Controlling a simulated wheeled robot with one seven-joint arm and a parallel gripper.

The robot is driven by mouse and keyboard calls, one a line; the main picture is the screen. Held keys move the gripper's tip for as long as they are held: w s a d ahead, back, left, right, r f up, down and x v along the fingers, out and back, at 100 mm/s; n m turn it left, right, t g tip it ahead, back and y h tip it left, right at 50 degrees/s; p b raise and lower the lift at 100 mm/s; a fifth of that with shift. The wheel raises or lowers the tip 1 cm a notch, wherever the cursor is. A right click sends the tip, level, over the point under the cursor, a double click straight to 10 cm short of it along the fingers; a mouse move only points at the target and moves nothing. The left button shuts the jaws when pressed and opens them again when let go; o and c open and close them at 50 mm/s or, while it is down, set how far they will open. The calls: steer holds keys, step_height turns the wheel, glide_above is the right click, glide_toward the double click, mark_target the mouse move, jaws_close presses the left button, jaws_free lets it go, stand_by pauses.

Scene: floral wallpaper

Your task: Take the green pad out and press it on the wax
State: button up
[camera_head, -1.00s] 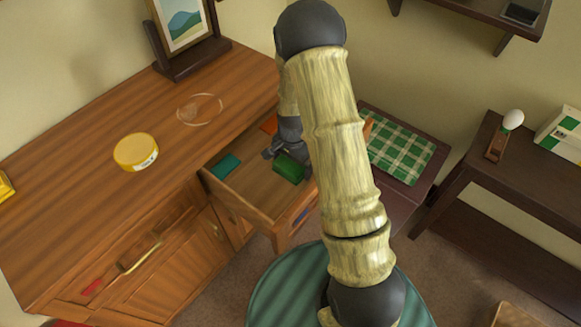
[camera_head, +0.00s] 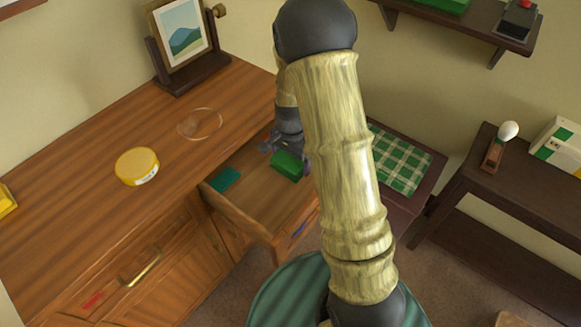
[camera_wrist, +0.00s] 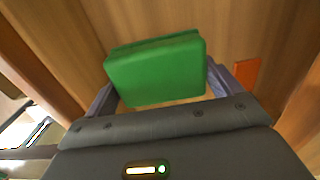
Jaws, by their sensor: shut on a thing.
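My gripper (camera_head: 287,156) is shut on the green pad (camera_head: 287,166), over the open drawer (camera_head: 255,205) of the wooden cabinet. In the wrist view the pad (camera_wrist: 155,72) fills the space between the two fingers of my gripper (camera_wrist: 163,90), its broad green face showing. The pad looks slightly raised above the drawer floor. A pale, see-through round patch (camera_head: 200,124) lies on the cabinet top and may be the wax. A round yellow tin (camera_head: 137,166) sits left of it; its contents cannot be told.
A teal piece (camera_head: 224,179) lies in the drawer's left corner. An orange piece (camera_wrist: 246,76) shows beside the pad in the wrist view. A framed picture (camera_head: 183,38) stands at the back of the cabinet top (camera_head: 90,180), which is mostly clear.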

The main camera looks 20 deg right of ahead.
mark_target(289, 159)
steer(key=shift+r, duration=0.8)
steer(key=o, duration=0.5)
steer(key=c, duration=0.4)
steer(key=r+n+p, duration=0.3)
steer(key=r+p, duration=0.4)
steer(key=p, duration=0.5)
steer(key=r+n+p, duration=0.4)
steer(key=r+p, duration=0.3)
steer(key=p, duration=0.5)
steer(key=r+n+p, duration=0.3)
steer(key=r+p, duration=0.4)
steer(key=p, duration=0.5)
steer(key=shift+s+a+r+n, duration=0.15)
steer(key=shift+a+n, duration=0.1)
steer(key=shift+n, duration=0.15)
